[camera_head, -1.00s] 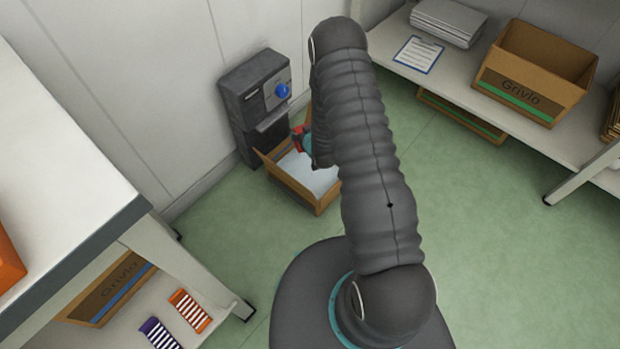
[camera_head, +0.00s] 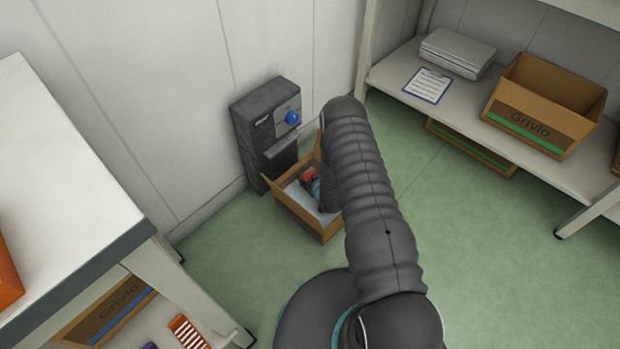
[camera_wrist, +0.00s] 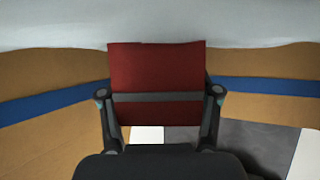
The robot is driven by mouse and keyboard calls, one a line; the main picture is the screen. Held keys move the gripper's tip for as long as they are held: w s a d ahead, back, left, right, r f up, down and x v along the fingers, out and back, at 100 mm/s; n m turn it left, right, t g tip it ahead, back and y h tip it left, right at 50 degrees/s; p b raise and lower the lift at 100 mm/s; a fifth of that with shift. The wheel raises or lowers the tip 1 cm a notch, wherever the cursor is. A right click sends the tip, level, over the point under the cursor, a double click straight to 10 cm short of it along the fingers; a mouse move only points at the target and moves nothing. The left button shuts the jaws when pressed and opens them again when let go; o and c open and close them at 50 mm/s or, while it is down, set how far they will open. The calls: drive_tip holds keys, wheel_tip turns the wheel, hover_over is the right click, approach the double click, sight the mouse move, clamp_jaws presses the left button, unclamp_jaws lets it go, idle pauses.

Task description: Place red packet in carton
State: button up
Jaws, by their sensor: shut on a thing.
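The red packet (camera_wrist: 155,68) is between the two fingers of my gripper (camera_wrist: 158,97), which is shut on it. In the head view the red packet (camera_head: 309,176) shows as a small red patch within the outline of the open brown carton (camera_head: 296,215), partly hidden by my arm. The carton stands on the floor and has a pale inside. In the wrist view the carton wall (camera_wrist: 45,75) with a blue stripe shows on both sides of the packet. I cannot tell whether the packet touches the carton's bottom.
A dark grey machine (camera_head: 262,112) with a blue knob stands against the wall, right behind the carton. A white table (camera_head: 60,170) is at left. A shelf at right holds a clipboard (camera_head: 427,86), a grey stack (camera_head: 458,52) and a Grivlo box (camera_head: 545,105). Green floor is clear at right.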

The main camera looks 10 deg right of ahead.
drive_tip(key=shift+f, duration=0.35)
drive_tip(key=shift+f, duration=0.15)
drive_tip(key=o, duration=1.3)
